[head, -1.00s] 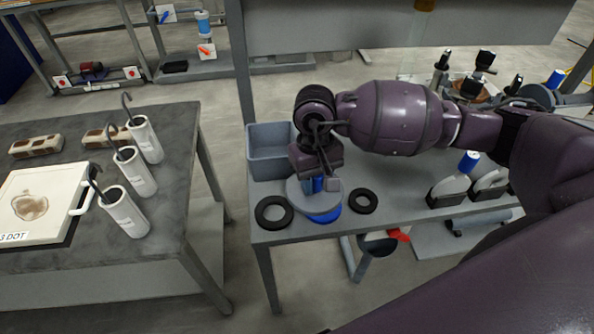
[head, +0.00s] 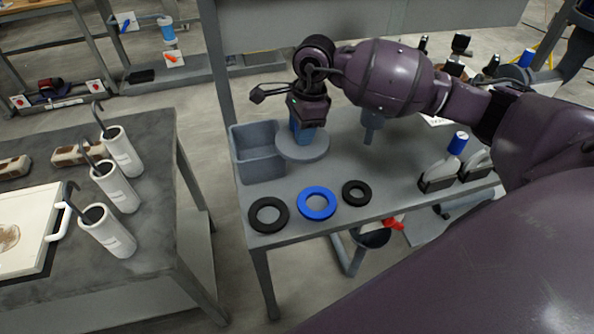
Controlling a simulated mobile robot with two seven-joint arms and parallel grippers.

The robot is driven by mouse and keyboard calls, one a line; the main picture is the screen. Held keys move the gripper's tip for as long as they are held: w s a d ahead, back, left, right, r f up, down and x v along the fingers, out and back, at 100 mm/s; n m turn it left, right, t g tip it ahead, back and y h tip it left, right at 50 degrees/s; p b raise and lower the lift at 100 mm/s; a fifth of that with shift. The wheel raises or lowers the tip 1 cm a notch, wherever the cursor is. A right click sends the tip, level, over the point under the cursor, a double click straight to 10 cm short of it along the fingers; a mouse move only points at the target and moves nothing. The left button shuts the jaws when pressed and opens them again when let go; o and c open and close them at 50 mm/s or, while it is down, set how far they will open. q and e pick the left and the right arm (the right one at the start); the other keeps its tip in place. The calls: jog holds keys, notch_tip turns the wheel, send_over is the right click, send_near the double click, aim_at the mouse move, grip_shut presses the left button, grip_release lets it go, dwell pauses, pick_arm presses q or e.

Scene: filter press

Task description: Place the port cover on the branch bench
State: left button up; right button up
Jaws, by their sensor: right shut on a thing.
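The port cover (head: 302,148) is a round grey disc with a blue handle on top. My right gripper (head: 304,126) is above it, shut on the handle. The disc is level, close to the right side of the grey bin and over the grey bench (head: 385,185). I cannot tell whether its underside touches the bench top. No label shows whether this bench is the branch bench. My left gripper is not in view.
A blue ring (head: 330,209) lies at the bench's front between two black rings (head: 268,215) (head: 356,193). A grey bin (head: 258,166) stands at the left end. A dark table (head: 140,240) with white cylinders (head: 107,232) is further left.

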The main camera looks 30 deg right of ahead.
jog(key=w+d+m, duration=0.1)
jog(key=m, duration=0.2)
jog(key=w+d+r+m+t, duration=0.1)
jog(key=m, duration=0.3)
jog(key=w+d+m+h+b, duration=0.1)
jog(key=w+d+m, duration=0.1)
jog(key=m, duration=0.2)
jog(key=shift+d+r, duration=0.1)
jog(key=shift+r, duration=0.3)
jog(key=w+d+r+m+h+b, duration=0.3)
jog(key=d+m, duration=0.4)
jog(key=m, duration=1)
jog(key=shift+y, duration=0.4)
jog(key=f, duration=0.6)
jog(key=w+f+b, duration=0.1)
jog(key=f, duration=1.2)
jog(key=shift+w+a+f, duration=0.1)
jog(key=shift+w+a, duration=0.1)
jog(key=shift+a, duration=0.05)
jog(key=shift+f, duration=0.3)
jog(key=o, duration=0.9)
jog(key=shift+f, duration=0.1)
jog(key=shift+o, duration=1)
notch_tip(320, 180, up, 12)
jog(key=s+a+p, duration=0.1)
jog(key=shift+a, duration=0.25)
